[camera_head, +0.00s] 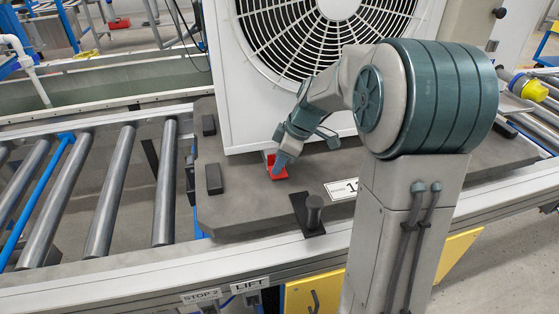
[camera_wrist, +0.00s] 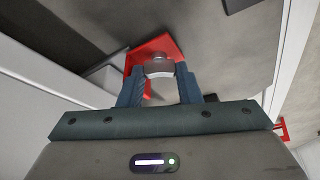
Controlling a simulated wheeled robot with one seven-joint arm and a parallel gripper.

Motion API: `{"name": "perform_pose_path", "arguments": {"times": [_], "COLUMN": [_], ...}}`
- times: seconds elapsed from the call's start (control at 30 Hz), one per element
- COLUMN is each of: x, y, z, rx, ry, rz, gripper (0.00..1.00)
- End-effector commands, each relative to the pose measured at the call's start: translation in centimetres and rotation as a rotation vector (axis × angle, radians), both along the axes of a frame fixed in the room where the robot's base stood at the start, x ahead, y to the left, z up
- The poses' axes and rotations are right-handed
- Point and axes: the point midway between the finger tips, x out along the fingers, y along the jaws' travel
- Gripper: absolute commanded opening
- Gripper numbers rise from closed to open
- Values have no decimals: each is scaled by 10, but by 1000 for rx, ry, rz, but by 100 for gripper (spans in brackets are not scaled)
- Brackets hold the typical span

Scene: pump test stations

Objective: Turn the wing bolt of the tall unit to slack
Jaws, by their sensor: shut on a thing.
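The tall unit (camera_head: 230,90) is a white box with a round black fan grille, standing on a dark grey pallet. A red clamp bracket (camera_head: 279,174) sits at its lower front edge, and it also shows in the wrist view (camera_wrist: 165,43). The wing bolt (camera_wrist: 158,70) is a pale metal piece at the red bracket, between my two fingers; its turn angle is hard to tell. My gripper (camera_wrist: 159,82) is shut on it, pointing down at the bracket. In the head view my gripper (camera_head: 283,158) hides the bolt.
The pallet (camera_head: 240,205) carries black blocks (camera_head: 214,179) on the left and a black post (camera_head: 313,210) in front, near a white number label (camera_head: 341,188). Conveyor rollers (camera_head: 110,190) lie left. A yellow-capped part (camera_head: 528,88) stands at right.

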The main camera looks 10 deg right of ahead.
Motion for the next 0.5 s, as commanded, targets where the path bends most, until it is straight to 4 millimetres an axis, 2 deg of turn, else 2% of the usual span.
{"name": "perform_pose_path", "arguments": {"times": [0.37,0.4,0.47,0.5], "x": [0,0,0,0], "y": [-1,-1,-1,-1], "z": [0,0,0,0], "rx": [-2,-2,-2,-1], "ry": [1,1,1,0], "rz": [3,3,3,3], "gripper": [8,39,53,53]}}
